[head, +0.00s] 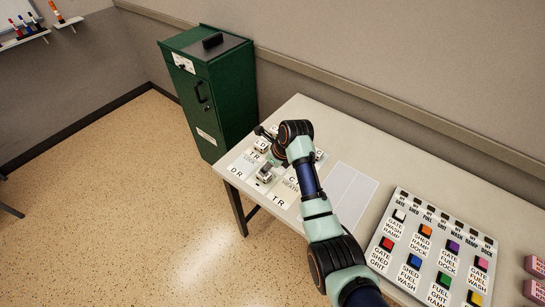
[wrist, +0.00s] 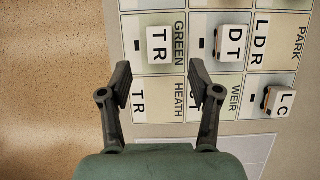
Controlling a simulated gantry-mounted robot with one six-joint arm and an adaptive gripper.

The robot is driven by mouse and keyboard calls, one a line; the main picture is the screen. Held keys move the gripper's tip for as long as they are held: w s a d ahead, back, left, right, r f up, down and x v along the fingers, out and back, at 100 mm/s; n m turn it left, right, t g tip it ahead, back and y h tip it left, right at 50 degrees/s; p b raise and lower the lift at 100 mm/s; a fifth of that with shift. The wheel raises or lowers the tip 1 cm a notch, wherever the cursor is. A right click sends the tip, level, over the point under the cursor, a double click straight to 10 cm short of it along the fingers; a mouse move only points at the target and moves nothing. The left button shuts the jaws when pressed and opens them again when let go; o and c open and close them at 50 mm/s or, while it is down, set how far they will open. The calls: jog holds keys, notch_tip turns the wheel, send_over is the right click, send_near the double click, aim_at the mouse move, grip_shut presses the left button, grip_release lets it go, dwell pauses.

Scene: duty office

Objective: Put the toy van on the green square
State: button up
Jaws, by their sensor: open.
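A pale board (head: 237,168) on the table has squares with printed words. In the wrist view, the square marked GREEN (wrist: 180,42) carries a white toy vehicle lettered TR (wrist: 157,45). A second toy, lettered DT (wrist: 233,40), stands in the square to its right. A third, lettered LC (wrist: 278,101), stands at lower right. I cannot tell which toy is the van.
Squares marked HEATH (wrist: 180,97) and PARK (wrist: 300,42) show no toy; WEIR is partly hidden by a finger. An outlined blank area (head: 345,190) lies right of the board. A panel of coloured buttons (head: 432,245) stands further right. A green cabinet (head: 215,95) stands behind.

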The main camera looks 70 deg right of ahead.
jog(key=v, duration=0.4)
jog(key=shift+p, duration=0.35)
jog(key=w+a+r+n+t, duration=0.1)
jog(key=w+a+r+n, duration=0.1)
jog(key=w+a+n, duration=0.4)
jog(key=w+a+r+n+t+h, duration=0.1)
jog(key=w+a+n, duration=0.1)
jog(key=a+n, duration=0.7)
jog(key=w+a+r+n+t, duration=0.2)
jog(key=w+a+n, duration=0.25)
jog(key=a, duration=0.55)
jog(key=s+a+r+n+t+y, duration=0.1)
jog(key=s+a+r+n+t, duration=0.15)
jog(key=a+n, duration=0.5)
jog(key=s+a+r+n+t, duration=0.1)
jog(key=s+a+r+n, duration=0.1)
jog(key=a+r+n, duration=0.35)
jog(key=s+a+r+n+t+y, duration=0.1)
jog(key=s+a+r+n, duration=0.15)
jog(key=a+n, duration=0.6)
notch_tip(320, 180, up, 31)
jog(key=a+m+p, duration=0.1)
jog(key=p, duration=3.1)
jog(key=shift+r+m, duration=0.2)
jog(key=shift+m, duration=0.2)
